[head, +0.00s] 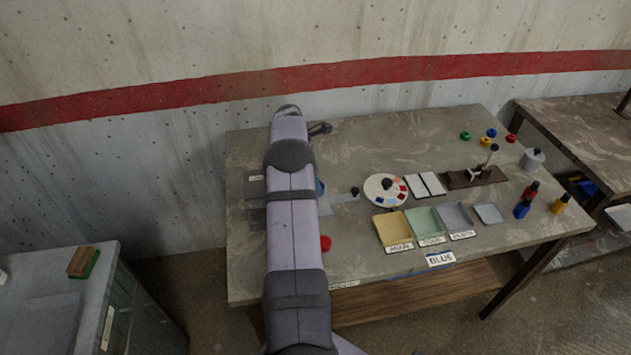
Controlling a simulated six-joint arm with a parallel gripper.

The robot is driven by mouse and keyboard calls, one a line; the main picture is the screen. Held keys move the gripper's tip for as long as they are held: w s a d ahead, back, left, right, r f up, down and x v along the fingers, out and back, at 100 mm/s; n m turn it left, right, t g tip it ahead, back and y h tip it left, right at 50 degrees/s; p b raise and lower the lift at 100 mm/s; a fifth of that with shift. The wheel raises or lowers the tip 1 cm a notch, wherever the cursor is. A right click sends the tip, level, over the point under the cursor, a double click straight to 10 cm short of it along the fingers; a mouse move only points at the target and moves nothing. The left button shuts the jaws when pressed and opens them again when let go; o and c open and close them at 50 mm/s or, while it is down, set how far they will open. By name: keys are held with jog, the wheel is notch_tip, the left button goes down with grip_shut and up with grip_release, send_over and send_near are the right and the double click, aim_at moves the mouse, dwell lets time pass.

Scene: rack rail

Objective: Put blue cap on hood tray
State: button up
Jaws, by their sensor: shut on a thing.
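A small round blue piece (491,132), which looks like a cap, lies at the back right of the table among similar coloured pieces. Another blue thing (319,187) shows beside my arm, mostly covered by it; I cannot tell what it is. A grey, see-through box-like shape (255,190) stands at the table's left end, partly behind my arm; it may be the hood. I cannot make out its tray. My arm reaches across the left part of the table. My gripper is hidden behind it, so its hold cannot be seen.
Tan (393,229), green (425,222) and grey (456,215) trays stand near the front edge. A round white palette (386,190) lies behind them. Red, blue and yellow bottles (522,208) stand at the right. A red piece (325,243) lies beside my arm.

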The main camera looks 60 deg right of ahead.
jog(key=shift+f+b, duration=1.05)
jog(key=shift+f, duration=1.25)
jog(key=shift+f, duration=0.25)
jog(key=o, duration=0.9)
jog(key=shift+r, duration=0.1)
jog(key=shift+r+p, duration=2.7)
jog(key=shift+r, duration=1.25)
jog(key=shift+a, duration=0.1)
